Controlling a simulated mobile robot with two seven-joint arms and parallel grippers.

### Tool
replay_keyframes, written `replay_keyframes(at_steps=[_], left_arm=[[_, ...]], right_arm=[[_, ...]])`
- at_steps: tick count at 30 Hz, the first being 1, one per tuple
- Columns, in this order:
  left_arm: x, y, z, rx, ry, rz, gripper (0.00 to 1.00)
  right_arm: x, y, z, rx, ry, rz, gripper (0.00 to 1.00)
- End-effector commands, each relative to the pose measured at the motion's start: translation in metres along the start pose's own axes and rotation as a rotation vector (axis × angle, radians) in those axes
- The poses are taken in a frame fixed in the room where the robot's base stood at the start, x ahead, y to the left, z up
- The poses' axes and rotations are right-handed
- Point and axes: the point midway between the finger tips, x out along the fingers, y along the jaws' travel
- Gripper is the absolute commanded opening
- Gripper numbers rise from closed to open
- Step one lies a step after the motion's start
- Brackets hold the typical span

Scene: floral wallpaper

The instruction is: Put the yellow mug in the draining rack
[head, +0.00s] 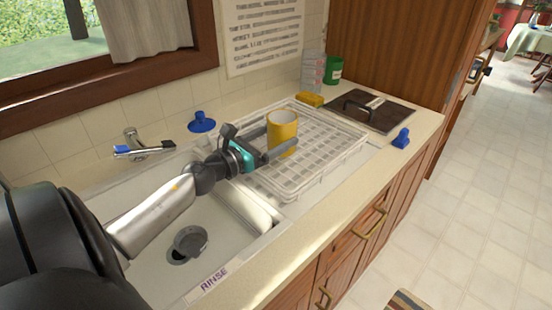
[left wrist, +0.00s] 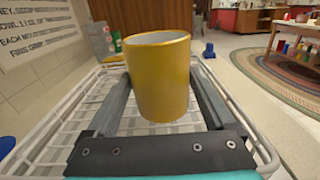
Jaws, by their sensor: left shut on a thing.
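The yellow mug (head: 282,131) is upright between the fingers of my left gripper (head: 274,143), which is shut on it. The mug is over the white wire draining rack (head: 318,178), on the counter right of the sink. In the left wrist view the mug (left wrist: 158,80) fills the middle between the two dark fingers, and the rack (left wrist: 62,128) shows beneath and around it. I cannot tell whether the mug's base touches the rack. My right gripper is not in view.
The sink basin (head: 210,250) lies left of the rack. Behind the rack are a yellow sponge (head: 309,100), a green can (head: 333,70) and a dark board with a handle (head: 372,110). A blue object (head: 401,138) sits near the counter's right edge. The rest of the rack looks empty.

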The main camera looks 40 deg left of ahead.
Motion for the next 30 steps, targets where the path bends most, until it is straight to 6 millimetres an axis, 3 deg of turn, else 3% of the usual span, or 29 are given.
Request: replay_keyframes(at_steps=[10, 16, 24, 25, 28, 30], left_arm=[[0.001, -0.001, -0.041, -0.002, -0.004, 0.001, 0.03], [0.001, -0.001, -0.041, 0.001, -0.004, -0.001, 0.03], [0.001, -0.001, -0.045, 0.001, -0.003, -0.001, 0.03], [0.0, -0.001, -0.046, 0.0, -0.001, -0.001, 0.9], [0.0, -0.001, -0.045, 0.0, 0.0, -0.001, 1.0], [0.0, -0.001, -0.045, 0.0, 0.0, -0.001, 1.0]], right_arm=[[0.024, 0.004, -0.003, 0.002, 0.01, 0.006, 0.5], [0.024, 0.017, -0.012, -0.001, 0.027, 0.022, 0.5], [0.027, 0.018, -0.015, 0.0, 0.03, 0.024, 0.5], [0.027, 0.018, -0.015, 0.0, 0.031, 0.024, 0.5], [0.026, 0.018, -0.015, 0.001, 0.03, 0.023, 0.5], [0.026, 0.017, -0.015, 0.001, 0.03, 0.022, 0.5]])
